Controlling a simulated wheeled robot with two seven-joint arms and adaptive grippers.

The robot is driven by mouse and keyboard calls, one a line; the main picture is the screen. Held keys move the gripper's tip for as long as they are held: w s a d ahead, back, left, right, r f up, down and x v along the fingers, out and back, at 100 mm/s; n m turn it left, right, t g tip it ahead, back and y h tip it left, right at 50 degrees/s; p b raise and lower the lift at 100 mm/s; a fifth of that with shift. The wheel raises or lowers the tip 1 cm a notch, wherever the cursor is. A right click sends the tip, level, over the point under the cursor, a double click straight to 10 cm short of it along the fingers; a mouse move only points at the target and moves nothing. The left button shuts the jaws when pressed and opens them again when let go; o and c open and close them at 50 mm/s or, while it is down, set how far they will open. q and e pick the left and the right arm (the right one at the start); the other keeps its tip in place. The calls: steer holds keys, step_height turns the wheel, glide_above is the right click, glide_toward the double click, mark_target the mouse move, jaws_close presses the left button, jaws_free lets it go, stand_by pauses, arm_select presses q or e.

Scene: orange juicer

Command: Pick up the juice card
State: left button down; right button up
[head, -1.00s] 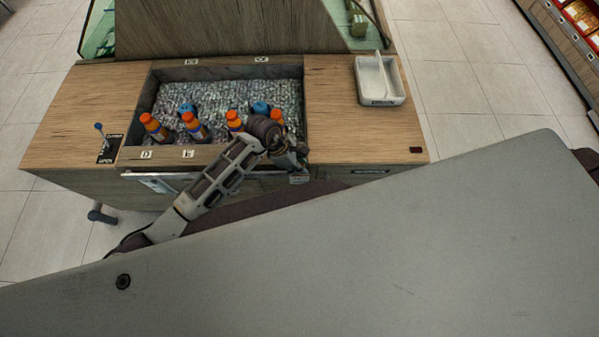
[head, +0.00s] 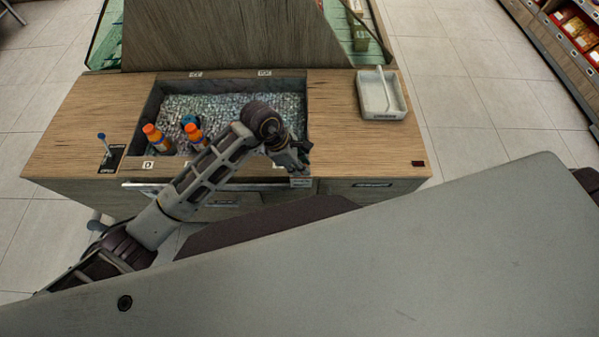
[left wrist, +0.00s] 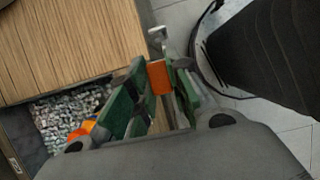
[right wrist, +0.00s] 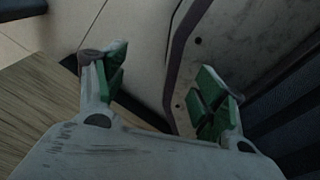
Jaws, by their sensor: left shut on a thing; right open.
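My left gripper (head: 296,166) is at the front edge of the wooden counter, near its right half. In the left wrist view my left gripper (left wrist: 160,82) has its green-padded fingers closed on a small orange piece (left wrist: 160,77). The piece looks flat, but I cannot tell its full shape or print; no other juice card is recognisable. In the head view the gripper hides what it holds. My right gripper (right wrist: 165,72) is open and empty in the right wrist view, with wood at the left and a grey panel behind. It is out of the head view.
The counter (head: 355,150) has a sunken bin (head: 225,105) of ice with orange-capped bottles (head: 155,137); my left arm covers part of it. A white divided tray (head: 380,95) stands at the right. A lever (head: 103,140) is at the left.

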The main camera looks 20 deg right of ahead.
arm_select(q)
step_height(320, 180, up, 8)
steer(key=shift+f+b, duration=0.1)
steer(key=shift+b, duration=0.2)
steer(key=shift+r, duration=0.65)
arm_select(e)
steer(key=shift+s+d+f, duration=0.2)
steer(key=shift+d, duration=0.2)
steer(key=shift+s+d+f, duration=0.15)
steer(key=shift+d+f, duration=0.05)
steer(key=shift+d, duration=0.15)
steer(key=shift+a, duration=0.1)
